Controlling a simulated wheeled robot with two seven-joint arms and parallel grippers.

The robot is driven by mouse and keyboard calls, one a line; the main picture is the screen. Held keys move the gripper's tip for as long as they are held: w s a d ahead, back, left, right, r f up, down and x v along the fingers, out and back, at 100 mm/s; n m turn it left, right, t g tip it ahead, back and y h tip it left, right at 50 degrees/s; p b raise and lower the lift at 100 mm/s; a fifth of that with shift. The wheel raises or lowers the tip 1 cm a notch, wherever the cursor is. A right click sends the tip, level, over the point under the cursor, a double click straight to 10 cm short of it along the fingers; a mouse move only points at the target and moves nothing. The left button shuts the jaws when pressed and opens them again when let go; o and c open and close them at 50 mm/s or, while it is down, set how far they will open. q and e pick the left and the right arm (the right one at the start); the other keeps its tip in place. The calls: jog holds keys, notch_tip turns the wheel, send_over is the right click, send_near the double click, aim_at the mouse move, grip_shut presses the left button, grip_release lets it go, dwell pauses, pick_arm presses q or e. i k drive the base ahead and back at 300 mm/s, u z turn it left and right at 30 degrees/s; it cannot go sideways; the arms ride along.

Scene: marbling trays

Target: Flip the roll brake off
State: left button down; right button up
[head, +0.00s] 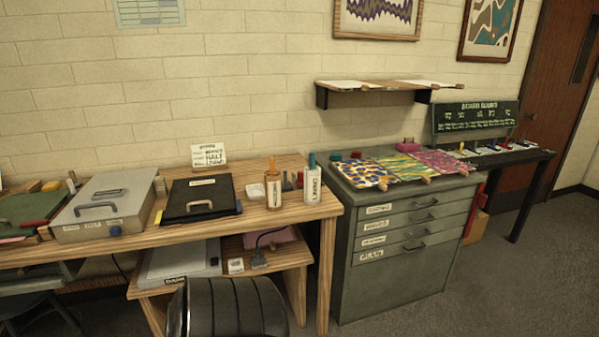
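I cannot make out a roll or a roll brake anywhere in the head view. Neither of my grippers is in the picture. A wooden table (289,215) stands at left and centre. None of these shows a part that I can name as the brake.
A grey drawer cabinet (400,270) with patterned sheets (408,168) on top stands at right of the table. Beyond it is a dark side table (520,165). A wall shelf (385,86) hangs above. A dark ribbed cylinder (235,308) fills the bottom centre. Carpet at right is clear.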

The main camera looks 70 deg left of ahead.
aim_at(300, 182)
jog(key=u, duration=0.5)
jog(key=i, duration=0.7)
jog(key=u, duration=0.85)
jog(key=i, duration=0.25)
jog(key=u, duration=0.3)
